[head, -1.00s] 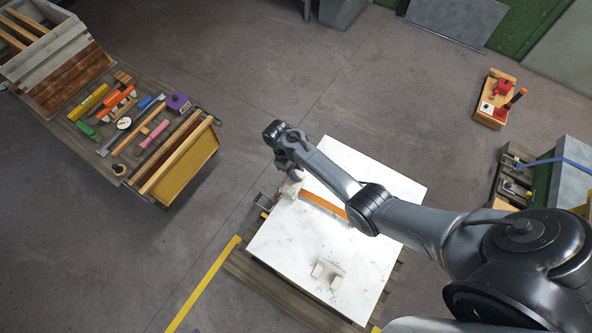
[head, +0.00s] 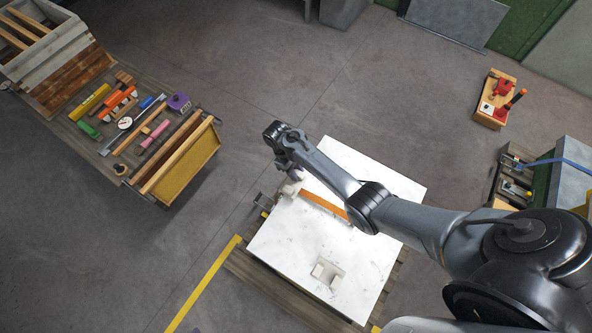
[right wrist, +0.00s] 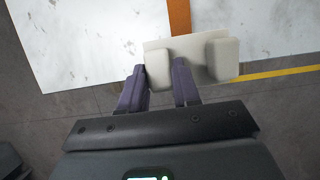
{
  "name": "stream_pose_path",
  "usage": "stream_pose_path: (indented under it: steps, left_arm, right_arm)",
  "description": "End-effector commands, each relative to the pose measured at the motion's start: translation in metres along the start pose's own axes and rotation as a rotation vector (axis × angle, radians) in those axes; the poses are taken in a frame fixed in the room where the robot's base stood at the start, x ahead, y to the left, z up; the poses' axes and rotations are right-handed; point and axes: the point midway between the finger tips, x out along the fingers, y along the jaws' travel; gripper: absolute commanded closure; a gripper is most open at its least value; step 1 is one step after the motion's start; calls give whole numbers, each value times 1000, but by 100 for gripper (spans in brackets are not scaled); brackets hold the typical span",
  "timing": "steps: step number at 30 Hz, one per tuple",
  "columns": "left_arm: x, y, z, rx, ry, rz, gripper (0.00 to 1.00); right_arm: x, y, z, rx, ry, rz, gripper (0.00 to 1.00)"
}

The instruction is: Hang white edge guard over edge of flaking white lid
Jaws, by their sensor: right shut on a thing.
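The flaking white lid (head: 370,200) lies on top of a stack in the middle of the head view; its edge also shows in the right wrist view (right wrist: 80,40). My right gripper (head: 295,176) is at the lid's upper-left edge. In the right wrist view its purple fingers (right wrist: 159,80) are shut on one thick leg of a white edge guard (right wrist: 192,58), which overlaps the lid's edge there. I cannot tell whether the guard touches the lid. A second white edge guard (head: 327,273) sits on the lid's lower part. My left gripper is out of view.
An orange-brown strap (head: 322,206) runs across the lid to the guard. A dark metal fitting (head: 263,202) sticks out beside the lid's left corner. A tool bench (head: 112,150) stands at left. A small wooden box (head: 495,100) stands at right. Open floor lies between.

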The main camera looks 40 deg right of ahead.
Motion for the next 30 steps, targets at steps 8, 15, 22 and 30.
stream_pose_path:
  steps: [8,15,22,30]
  left_arm:
    - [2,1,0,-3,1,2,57]
    - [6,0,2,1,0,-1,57]
    - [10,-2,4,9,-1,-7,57]
    - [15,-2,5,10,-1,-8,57]
  right_arm:
    - [4,0,-1,0,0,0,100]
    - [11,0,-4,0,-1,0,100]
    - [17,0,-6,0,0,0,100]
    - [24,0,-9,0,-1,0,100]
